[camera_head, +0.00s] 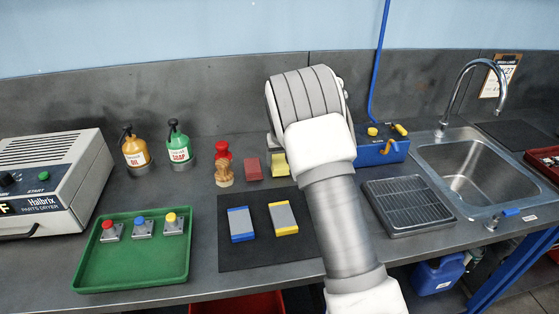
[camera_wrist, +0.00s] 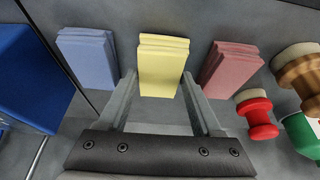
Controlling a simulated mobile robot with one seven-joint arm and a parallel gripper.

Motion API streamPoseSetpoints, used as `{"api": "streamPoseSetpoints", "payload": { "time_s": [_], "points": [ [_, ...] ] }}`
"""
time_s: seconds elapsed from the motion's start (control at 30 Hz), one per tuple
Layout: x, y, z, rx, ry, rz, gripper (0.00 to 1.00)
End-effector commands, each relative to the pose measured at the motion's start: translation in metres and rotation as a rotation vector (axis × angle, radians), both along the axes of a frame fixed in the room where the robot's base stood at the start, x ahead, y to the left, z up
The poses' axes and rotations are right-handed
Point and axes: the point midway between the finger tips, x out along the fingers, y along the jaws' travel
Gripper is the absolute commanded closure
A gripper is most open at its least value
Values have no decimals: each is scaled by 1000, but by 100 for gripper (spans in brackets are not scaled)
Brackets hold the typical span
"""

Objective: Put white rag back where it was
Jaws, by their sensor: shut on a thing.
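No white rag shows in either view. In the wrist view, three folded rags stand in a row: blue (camera_wrist: 88,58), yellow (camera_wrist: 162,66) and red (camera_wrist: 229,69). My gripper (camera_wrist: 161,86) has its fingers on both sides of the yellow rag and is shut on it. The yellow rag also shows in the head view (camera_head: 279,165), beside the red rag (camera_head: 252,168). My arm hides the blue rag and most of my gripper there.
A red-topped wooden brush (camera_head: 223,166) and soap (camera_head: 179,147) and oil (camera_head: 134,149) bottles stand left. A black mat (camera_head: 259,258) holds two edged plates. A green tray (camera_head: 131,278) holds button blocks. A drain rack (camera_head: 408,205) and sink (camera_head: 470,165) are right.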

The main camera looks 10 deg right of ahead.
Motion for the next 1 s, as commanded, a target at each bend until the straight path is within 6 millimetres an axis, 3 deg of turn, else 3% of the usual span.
{"api": "streamPoseSetpoints", "payload": {
  "time_s": [0.37,0.4,0.57,0.87,1.0],
  "points": [
    [0,0,-7,0,0,0,86],
    [0,0,-6,0,-1,0,30],
    [0,0,-6,0,0,0,4],
    [0,0,-4,0,-1,0,4],
    [-2,0,6,1,-3,0,4]
  ]
}}
